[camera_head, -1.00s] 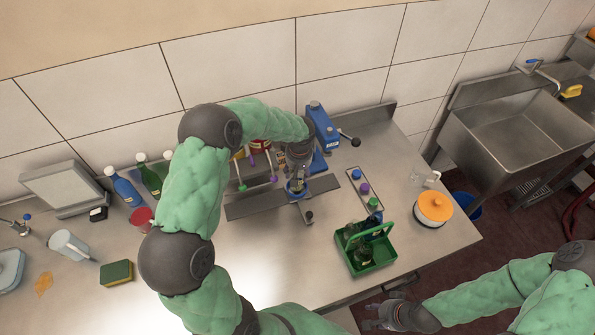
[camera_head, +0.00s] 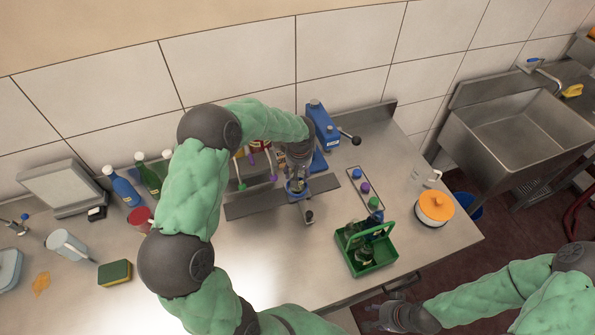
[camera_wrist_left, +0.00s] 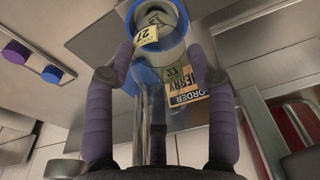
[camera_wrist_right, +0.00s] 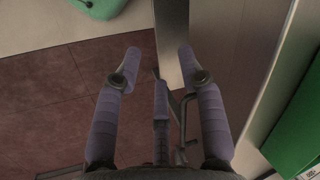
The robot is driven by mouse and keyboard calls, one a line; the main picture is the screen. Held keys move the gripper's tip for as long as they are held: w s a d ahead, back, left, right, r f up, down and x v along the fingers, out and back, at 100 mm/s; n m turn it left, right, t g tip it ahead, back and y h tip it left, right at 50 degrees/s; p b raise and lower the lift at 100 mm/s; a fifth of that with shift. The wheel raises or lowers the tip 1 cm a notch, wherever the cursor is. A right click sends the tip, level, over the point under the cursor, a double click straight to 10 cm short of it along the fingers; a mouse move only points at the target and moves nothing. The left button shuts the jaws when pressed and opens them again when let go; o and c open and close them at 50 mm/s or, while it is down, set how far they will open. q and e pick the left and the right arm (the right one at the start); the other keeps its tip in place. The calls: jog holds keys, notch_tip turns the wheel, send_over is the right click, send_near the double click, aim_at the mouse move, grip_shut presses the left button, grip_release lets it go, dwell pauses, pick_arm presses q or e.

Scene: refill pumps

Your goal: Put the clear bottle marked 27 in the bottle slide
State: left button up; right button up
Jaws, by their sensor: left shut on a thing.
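My left gripper (camera_head: 298,178) is shut on the clear bottle (camera_head: 297,186) over the bottle slide, a dark rail (camera_head: 248,206) with a blue holder (camera_head: 324,184). I cannot tell whether the bottle is fully seated. My right gripper (camera_head: 384,318) is open and empty beyond the counter's front edge, and its spread fingers show in the right wrist view (camera_wrist_right: 160,55).
A green carrier (camera_head: 374,266) with bottles stands right of the slide. A strip of coloured caps (camera_head: 364,188) and an orange-lidded pot (camera_head: 434,207) are nearby. Colored bottles (camera_head: 122,187), a red cup and a sponge (camera_head: 115,272) are left.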

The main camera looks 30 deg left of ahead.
pick_arm(q)
jog(key=shift+f+b, duration=0.4)
jog(key=o, duration=1.5)
jog(key=shift+r+p, duration=1.9)
jog(key=shift+r, duration=2.55)
